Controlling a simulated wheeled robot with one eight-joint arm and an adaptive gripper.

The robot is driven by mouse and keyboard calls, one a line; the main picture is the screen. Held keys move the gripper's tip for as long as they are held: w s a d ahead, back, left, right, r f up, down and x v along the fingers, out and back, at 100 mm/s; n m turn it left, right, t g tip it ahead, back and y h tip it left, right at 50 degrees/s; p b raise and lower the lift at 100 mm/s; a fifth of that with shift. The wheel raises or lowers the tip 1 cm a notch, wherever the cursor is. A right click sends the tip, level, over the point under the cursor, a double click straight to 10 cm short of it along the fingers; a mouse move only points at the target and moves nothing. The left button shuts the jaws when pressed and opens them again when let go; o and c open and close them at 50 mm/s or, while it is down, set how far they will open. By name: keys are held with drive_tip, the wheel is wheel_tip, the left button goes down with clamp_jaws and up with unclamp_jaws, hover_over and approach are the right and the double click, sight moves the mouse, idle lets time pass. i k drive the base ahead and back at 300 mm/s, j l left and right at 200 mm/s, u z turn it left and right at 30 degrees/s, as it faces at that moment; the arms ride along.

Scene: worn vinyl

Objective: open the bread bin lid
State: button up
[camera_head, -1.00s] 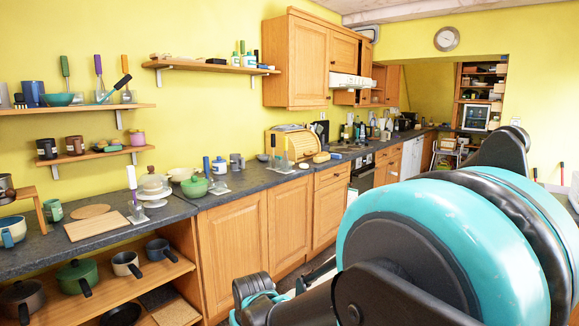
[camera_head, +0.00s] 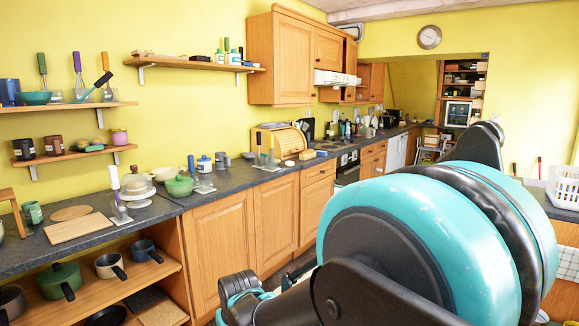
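The wooden bread bin (camera_head: 283,137) stands on the dark counter against the yellow wall, left of the stove. It has a slatted, curved roll-top front, which looks lowered, though it is small and far off here. Utensils standing in front partly cover its left side. My own arm, in turquoise and black links, fills the lower right of the picture close to the camera. I cannot make out my gripper's fingers in this view. No part of my arm appears to touch the bread bin.
The dark counter (camera_head: 228,178) runs along the left wall above wooden cabinets. A wall shelf (camera_head: 195,64) hangs above. A white basket (camera_head: 563,187) stands at right.

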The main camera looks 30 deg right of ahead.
sight(287, 136)
drive_tip(key=i+l, duration=0.2)
drive_tip(key=l, duration=0.15)
drive_tip(key=i+l, duration=0.15)
drive_tip(key=l, duration=0.15)
drive_tip(key=i+l+u, duration=0.1)
drive_tip(key=l, duration=0.25)
drive_tip(key=i+l, duration=0.25)
drive_tip(key=i+l+u, duration=0.1)
drive_tip(key=l, duration=0.35)
drive_tip(key=i+l, duration=0.4)
drive_tip(key=l, duration=0.3)
drive_tip(key=i+l+u, duration=0.1)
drive_tip(key=l, duration=0.25)
drive_tip(key=i, duration=0.05)
